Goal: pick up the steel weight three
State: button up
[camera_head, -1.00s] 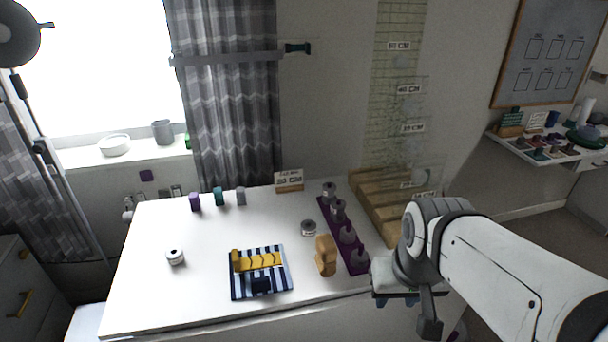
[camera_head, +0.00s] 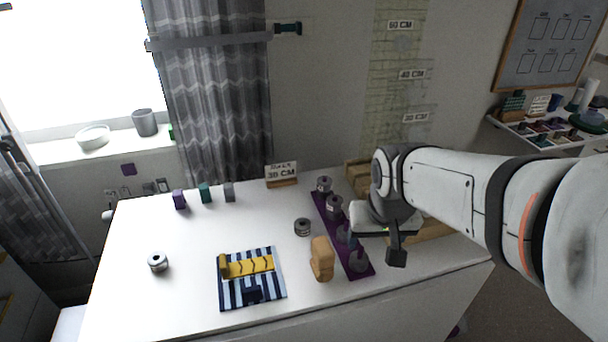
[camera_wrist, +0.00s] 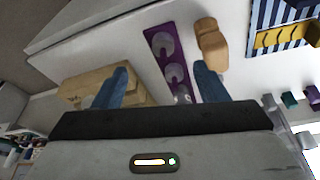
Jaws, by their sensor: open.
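Several grey steel weights stand in a row on a purple strip (camera_head: 362,272): a far one (camera_head: 324,186), a second (camera_head: 334,206), a third partly behind my gripper (camera_head: 345,235) and a near one (camera_head: 358,260). Two more sit loose on the table, one beside the strip (camera_head: 302,227) and one at the left (camera_head: 158,262). I cannot read which is number three. My gripper is open and empty; in the wrist view its blue fingers (camera_wrist: 160,86) are spread above the strip (camera_wrist: 157,31), with weights (camera_wrist: 162,45) showing between and beyond them.
A tan figure-like block (camera_head: 321,260) stands just left of the strip. Wooden steps (camera_head: 432,230) lie to its right, partly behind my arm. A striped mat (camera_head: 232,297) with a yellow piece lies mid-table. Small coloured blocks (camera_head: 204,192) and a sign (camera_head: 281,174) stand at the back.

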jog(key=w+a+f, duration=0.3)
jog(key=w+a, duration=0.2)
jog(key=w, duration=0.3)
jog(key=n+t+b, duration=0.1)
jog(key=b, duration=0.1)
send_near(303, 223)
jog(key=shift+y, duration=0.4)
jog(key=x, duration=0.8)
jog(key=shift+s+d+f, duration=0.15)
jog(key=shift+s+d, duration=0.15)
jog(key=shift+s, duration=0.1)
jog(key=shift+c, duration=0.4)
jog(key=c, duration=1.2)
